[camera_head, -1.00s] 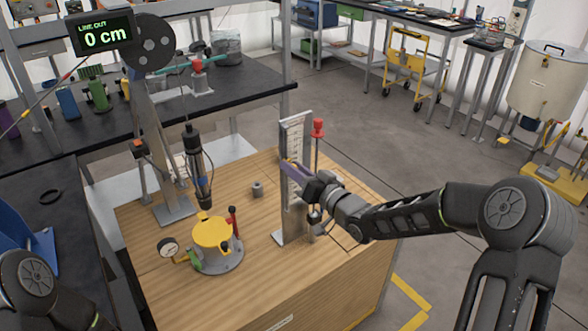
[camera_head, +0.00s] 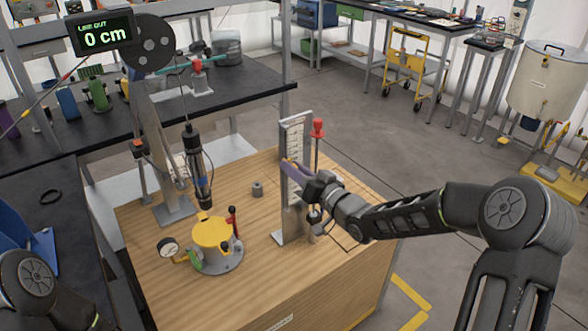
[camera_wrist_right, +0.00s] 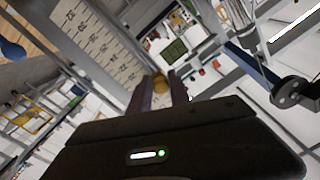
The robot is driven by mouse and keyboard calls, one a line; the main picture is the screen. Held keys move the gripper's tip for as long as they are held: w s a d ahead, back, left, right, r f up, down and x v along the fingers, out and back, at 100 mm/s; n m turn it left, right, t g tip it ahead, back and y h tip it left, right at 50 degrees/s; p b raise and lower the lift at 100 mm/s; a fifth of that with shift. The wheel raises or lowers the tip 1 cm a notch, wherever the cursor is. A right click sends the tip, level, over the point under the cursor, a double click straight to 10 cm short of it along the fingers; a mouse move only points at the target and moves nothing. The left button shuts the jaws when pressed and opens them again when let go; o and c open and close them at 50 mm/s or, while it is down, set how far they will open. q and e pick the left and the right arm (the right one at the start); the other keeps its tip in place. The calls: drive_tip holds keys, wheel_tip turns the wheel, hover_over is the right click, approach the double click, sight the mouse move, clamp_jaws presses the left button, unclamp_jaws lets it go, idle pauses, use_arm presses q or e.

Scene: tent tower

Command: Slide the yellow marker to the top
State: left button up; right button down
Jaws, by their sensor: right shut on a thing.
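The upright white scale board (camera_head: 296,135) stands in a metal frame on the wooden table, with printed marks up its face. It also shows at the upper left of the right wrist view (camera_wrist_right: 92,38). The yellow marker (camera_wrist_right: 160,83) is a small round knob beside the board's edge, between my right fingertips. In the head view the fingers mostly hide it. My right gripper (camera_head: 289,167) is at about the middle of the board's height, shut on the marker. My left gripper is out of view.
A red-topped rod (camera_head: 318,128) stands just right of the board. A display (camera_head: 102,32) reads 0 cm.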

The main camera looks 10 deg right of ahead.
sight(283, 135)
wheel_tip(283, 135, up, 7)
drive_tip(key=p, duration=0.2)
drive_tip(key=shift+a+r+p, duration=0.1)
drive_tip(key=shift+r+p, duration=0.1)
drive_tip(key=shift+p, duration=0.1)
drive_tip(key=shift+r, duration=0.2)
drive_tip(key=c, duration=1.4)
unclamp_jaws()
drive_tip(key=shift+r, duration=0.1)
drive_tip(key=shift+o, duration=0.5)
drive_tip(key=b+v, duration=0.1)
drive_tip(key=v, duration=0.6)
drive_tip(key=shift+s, duration=0.35)
